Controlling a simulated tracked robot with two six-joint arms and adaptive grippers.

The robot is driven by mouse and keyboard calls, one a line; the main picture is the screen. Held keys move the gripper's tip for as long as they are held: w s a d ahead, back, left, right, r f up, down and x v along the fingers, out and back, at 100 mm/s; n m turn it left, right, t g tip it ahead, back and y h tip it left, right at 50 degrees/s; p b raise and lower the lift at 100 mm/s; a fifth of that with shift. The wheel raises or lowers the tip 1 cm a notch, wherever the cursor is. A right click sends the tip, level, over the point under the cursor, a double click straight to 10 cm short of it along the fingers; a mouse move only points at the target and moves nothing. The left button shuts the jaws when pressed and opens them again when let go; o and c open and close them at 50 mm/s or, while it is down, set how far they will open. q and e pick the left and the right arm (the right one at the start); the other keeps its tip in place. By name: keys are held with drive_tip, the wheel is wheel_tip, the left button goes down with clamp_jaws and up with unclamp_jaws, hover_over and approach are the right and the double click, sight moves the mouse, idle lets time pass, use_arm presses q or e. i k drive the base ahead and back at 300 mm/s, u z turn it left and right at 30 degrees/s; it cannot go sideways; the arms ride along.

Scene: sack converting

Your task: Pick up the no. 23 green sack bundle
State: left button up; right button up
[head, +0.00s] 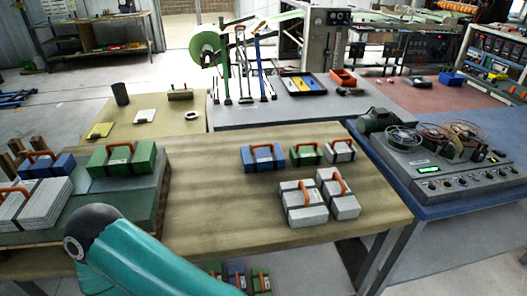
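A large green sack bundle (142,160) with an orange handle and dark straps lies on the dark raised platform at the left of the table. A smaller green bundle (303,158) with an orange handle stands at the back of the wooden table (215,200), between a blue and a white bundle. Another green piece (258,284) shows low under the table. I cannot read any number, so I cannot tell which is no. 23. A teal arm link of mine crosses the lower left; neither gripper shows.
White bundles (304,215) stand at the table's front right, and a white stack (28,208) and blue bundle (48,167) lie at the left. The table's middle is bare. A grey reel machine (440,180) sits on a blue table at the right.

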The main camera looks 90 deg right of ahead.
sight(305, 154)
drive_tip(key=z, duration=0.3)
drive_tip(key=k, duration=1.2)
drive_tip(key=z, duration=0.95)
drive_tip(key=k, duration=0.5)
drive_tip(key=z, duration=0.3)
